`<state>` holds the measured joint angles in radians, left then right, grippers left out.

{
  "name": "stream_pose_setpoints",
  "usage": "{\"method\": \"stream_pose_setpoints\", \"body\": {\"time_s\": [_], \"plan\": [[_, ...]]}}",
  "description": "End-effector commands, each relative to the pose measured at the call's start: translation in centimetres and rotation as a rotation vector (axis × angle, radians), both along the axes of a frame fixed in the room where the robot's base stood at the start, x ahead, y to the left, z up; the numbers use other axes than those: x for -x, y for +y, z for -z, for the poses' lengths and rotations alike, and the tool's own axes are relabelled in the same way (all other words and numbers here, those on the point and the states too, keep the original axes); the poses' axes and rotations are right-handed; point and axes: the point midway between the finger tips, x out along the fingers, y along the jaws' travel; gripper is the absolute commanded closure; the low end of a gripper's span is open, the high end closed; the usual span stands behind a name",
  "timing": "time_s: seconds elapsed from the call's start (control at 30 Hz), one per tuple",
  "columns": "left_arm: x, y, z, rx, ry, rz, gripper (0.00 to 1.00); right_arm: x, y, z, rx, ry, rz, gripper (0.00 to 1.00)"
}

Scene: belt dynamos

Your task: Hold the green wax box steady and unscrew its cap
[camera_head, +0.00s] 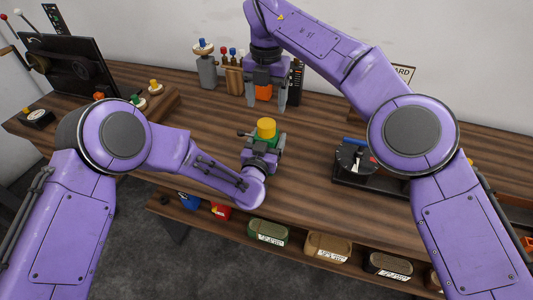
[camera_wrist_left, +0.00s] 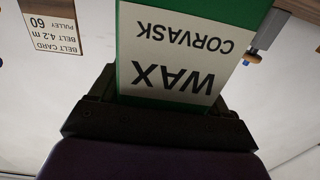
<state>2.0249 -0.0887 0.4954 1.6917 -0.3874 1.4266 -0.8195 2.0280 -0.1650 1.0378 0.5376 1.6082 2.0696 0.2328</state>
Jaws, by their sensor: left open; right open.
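The green wax box (camera_head: 272,140) stands on the wooden table near its front middle, with a yellow cap (camera_head: 266,128) on top. In the left wrist view the green box (camera_wrist_left: 126,45) fills the upper middle, its white WAX CORVASK label upside down. My left gripper (camera_head: 262,150) is open at the near side of the box; its fingertips are mostly hidden, and I cannot tell whether they touch it. My right gripper (camera_head: 267,104) is open and empty, pointing down, beyond the cap in the picture and apart from it.
A black dial device (camera_head: 356,160) is right of the box. A dark monitor (camera_head: 70,70) is at left. A shelf below holds several boxes.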

Motion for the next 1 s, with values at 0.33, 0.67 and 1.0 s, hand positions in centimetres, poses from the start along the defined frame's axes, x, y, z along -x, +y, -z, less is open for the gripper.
{"method": "stream_pose_setpoints", "body": {"time_s": [0.33,0.67,1.0], "plan": [[0.06,0.01,0.04,-0.001,0.001,0.001,1.00,-0.01,-0.03,-0.02,0.005,-0.003,0.001,0.38],[0.13,0.02,0.20,-0.003,0.003,0.001,1.00,-0.12,-0.10,0.02,0.005,-0.005,0.687,0.38],[0.20,0.01,0.35,-0.005,0.006,0.002,1.00,-0.12,-0.11,0.46,0.003,0.002,1.176,0.38]]}}
